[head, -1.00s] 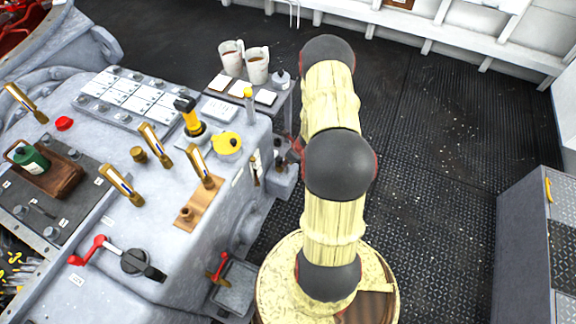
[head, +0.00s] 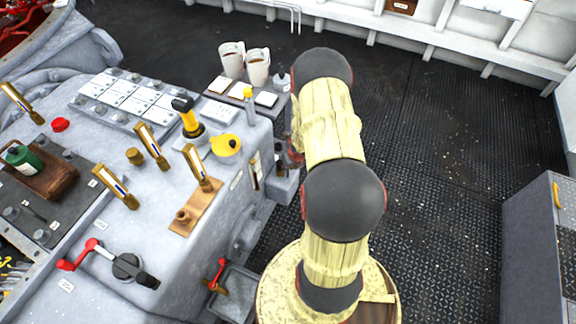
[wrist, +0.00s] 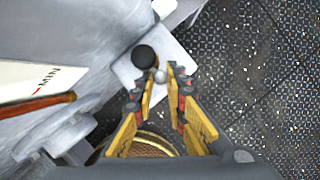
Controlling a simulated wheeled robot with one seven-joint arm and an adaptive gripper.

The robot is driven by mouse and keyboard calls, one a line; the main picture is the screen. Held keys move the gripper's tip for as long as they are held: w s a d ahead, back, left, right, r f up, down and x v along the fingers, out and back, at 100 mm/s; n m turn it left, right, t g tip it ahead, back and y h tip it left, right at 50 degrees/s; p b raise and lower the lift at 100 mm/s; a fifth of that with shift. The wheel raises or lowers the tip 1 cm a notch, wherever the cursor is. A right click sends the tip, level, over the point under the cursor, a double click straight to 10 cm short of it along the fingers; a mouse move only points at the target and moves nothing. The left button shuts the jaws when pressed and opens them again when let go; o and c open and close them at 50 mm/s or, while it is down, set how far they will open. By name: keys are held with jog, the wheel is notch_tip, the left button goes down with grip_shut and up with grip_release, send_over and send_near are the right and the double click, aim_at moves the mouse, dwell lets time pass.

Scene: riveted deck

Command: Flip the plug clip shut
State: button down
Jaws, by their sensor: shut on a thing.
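A pale grey bracket plate (wrist: 128,72) sticks out from the console's side in the wrist view. A black round plug (wrist: 145,58) stands on it. The plug clip shows as a small pale grey ball-ended piece (wrist: 160,76) beside the plug. My gripper (wrist: 160,80) has its yellow-padded fingers around this piece at their tips, shut on it. The rest of the clip is hidden by the fingers, so its angle cannot be told.
A sight gauge with a MIN mark (wrist: 40,83) lies left of the fingers on the console (head: 210,230). A grey cabinet (head: 535,245) stands at right. Deck between is clear.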

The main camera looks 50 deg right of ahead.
jog(key=shift+d, duration=0.1)
jog(key=c, duration=1.8)
grip_release()
jog(key=shift+c, duration=0.2)
jog(key=shift+o, duration=0.4)
jog(key=v, duration=1.2)
